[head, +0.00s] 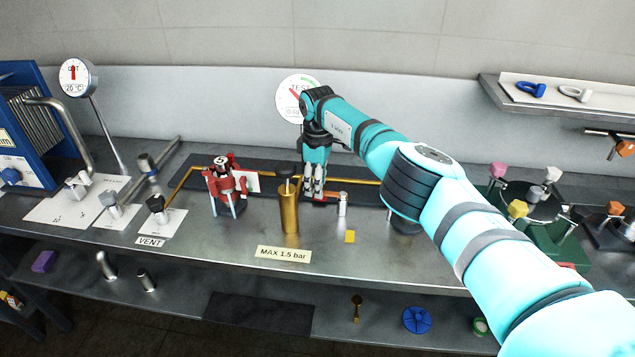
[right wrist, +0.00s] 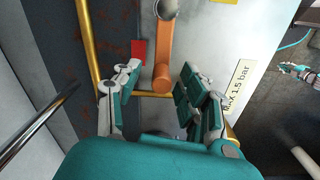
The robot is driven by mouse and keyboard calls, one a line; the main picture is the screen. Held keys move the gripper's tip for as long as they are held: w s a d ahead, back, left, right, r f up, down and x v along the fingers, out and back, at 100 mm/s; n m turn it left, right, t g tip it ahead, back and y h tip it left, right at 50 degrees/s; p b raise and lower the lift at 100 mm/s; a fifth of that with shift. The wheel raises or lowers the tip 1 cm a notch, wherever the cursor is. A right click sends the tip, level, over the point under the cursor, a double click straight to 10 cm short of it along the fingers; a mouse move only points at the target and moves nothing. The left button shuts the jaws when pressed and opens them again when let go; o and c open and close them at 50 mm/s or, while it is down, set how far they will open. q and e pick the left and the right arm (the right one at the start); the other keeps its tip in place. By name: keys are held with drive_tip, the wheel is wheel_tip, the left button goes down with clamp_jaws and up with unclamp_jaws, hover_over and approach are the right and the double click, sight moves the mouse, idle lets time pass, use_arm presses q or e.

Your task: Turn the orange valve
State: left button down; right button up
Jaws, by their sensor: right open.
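The orange valve (right wrist: 163,50) shows in the right wrist view as an orange lever with a rounded end, running from a grey round part at the top edge. In the head view most of it is hidden by my right gripper. My right gripper (head: 316,190) points down over the bench, between the brass cylinder and a small white-grey fitting. In the right wrist view its two fingers (right wrist: 160,80) are spread, with the lever's end in the gap between them. I see no clear contact. My left gripper is not in the head view.
A brass cylinder (head: 289,208) with a dark knob stands just left of my right gripper. A red clamp-like device (head: 225,182) stands farther left. A round gauge (head: 297,97) is behind my wrist. The "MAX 1.5 bar" label (head: 284,254) is on the front edge.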

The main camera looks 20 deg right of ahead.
wheel_tip(320, 180, up, 12)
idle(0.4)
drive_tip(key=shift+f, duration=0.1)
